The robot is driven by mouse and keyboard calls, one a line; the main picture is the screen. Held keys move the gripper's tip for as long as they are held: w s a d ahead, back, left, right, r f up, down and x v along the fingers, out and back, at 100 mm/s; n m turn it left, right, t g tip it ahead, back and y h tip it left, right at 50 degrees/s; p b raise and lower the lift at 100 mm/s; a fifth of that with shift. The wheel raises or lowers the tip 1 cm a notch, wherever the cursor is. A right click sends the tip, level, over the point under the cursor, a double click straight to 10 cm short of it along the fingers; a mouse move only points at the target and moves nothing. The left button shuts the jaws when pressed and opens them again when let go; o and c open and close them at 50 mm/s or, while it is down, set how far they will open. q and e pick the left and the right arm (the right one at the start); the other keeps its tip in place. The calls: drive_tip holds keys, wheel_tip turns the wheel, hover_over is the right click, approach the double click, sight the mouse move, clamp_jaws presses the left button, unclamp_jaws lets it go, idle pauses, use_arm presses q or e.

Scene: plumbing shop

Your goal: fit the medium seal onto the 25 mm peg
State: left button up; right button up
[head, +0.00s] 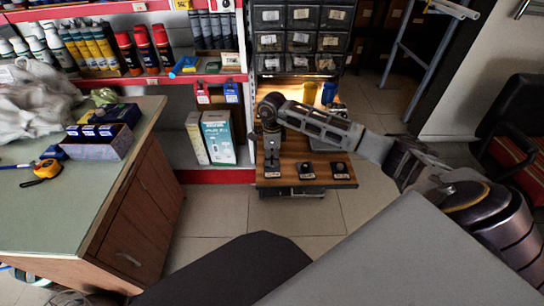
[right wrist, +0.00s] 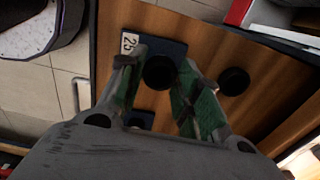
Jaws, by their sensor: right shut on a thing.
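My right gripper (head: 272,160) hangs over the left of three small stands at the front of the wooden table (head: 309,183). In the right wrist view the fingers of my right gripper (right wrist: 159,77) are shut on a round black seal (right wrist: 159,74). The seal is over a blue base plate (right wrist: 178,48) with the label "25" (right wrist: 130,44). The seal hides the 25 mm peg, so I cannot tell whether it is around the peg or above it. My left gripper is not in view.
The middle stand (head: 306,171) and right stand (head: 340,170) are beside the gripper. Another round black piece (right wrist: 234,81) lies on the wood close to the right finger. Small drawers (head: 300,40) rise behind the table. Floor (head: 310,215) is clear in front.

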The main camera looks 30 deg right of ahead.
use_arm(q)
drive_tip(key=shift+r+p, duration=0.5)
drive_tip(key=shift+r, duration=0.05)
use_arm(e)
drive_tip(key=shift+r, duration=0.8)
drive_tip(key=shift+f, duration=0.1)
idle(0.5)
drive_tip(key=o, duration=0.4)
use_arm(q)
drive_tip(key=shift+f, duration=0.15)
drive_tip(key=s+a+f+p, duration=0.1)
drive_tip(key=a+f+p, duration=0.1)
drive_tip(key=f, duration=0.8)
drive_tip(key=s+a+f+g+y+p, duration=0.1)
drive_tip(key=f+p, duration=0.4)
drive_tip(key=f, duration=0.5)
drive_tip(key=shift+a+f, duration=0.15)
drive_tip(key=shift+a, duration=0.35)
use_arm(e)
drive_tip(key=shift+r, duration=5.55)
